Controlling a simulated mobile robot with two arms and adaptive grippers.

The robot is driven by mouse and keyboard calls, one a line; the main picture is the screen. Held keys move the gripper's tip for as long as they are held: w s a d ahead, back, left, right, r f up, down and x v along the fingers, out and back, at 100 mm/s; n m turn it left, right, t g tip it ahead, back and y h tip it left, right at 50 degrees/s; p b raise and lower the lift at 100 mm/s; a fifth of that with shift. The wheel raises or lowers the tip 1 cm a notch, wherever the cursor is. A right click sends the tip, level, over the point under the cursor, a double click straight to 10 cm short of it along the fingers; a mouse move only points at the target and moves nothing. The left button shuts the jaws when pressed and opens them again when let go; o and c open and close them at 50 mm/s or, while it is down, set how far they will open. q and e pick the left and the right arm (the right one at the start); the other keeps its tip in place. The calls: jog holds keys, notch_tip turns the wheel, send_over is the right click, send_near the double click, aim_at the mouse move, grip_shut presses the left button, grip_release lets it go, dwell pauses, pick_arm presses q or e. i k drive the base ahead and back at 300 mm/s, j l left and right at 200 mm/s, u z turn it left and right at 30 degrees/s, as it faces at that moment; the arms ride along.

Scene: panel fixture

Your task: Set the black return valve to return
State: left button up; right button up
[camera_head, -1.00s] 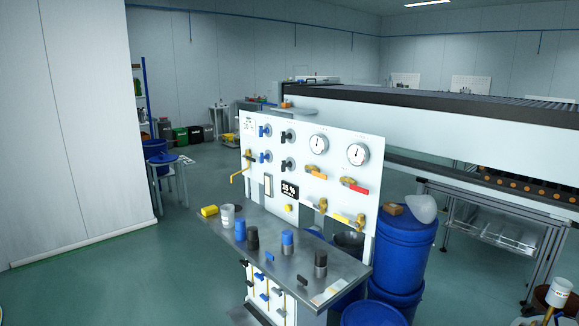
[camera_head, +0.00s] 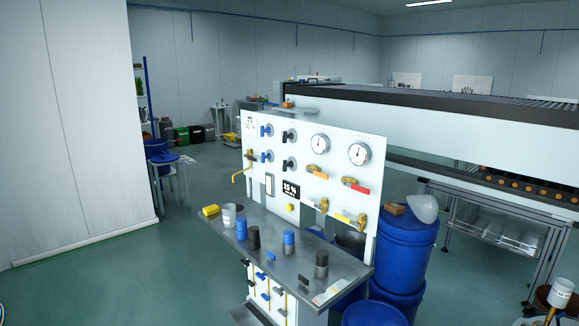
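A white upright panel (camera_head: 333,150) stands behind a grey metal bench in the middle of the view. Two black-handled valves sit on its upper left part, an upper black valve (camera_head: 289,135) and a lower black valve (camera_head: 288,164). Two blue-handled valves, an upper one (camera_head: 265,130) and a lower one (camera_head: 266,156), are just left of them. Small valves with blue and black handles also show under the bench. The labels are too small to read, so I cannot tell which black valve is the return valve or its setting. Neither of my grippers is in view.
The bench (camera_head: 262,246) carries a yellow block (camera_head: 211,211), a whitish cup (camera_head: 229,215) and several blue and dark cylinders. Blue drums (camera_head: 402,250) stand close to the right. Open green floor (camera_head: 120,275) lies left of the bench.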

aim_at(285, 165)
jog(key=z, duration=0.65)
jog(key=i+j+z, duration=0.1)
jog(key=j+z, duration=1.05)
jog(key=i+j, duration=0.05)
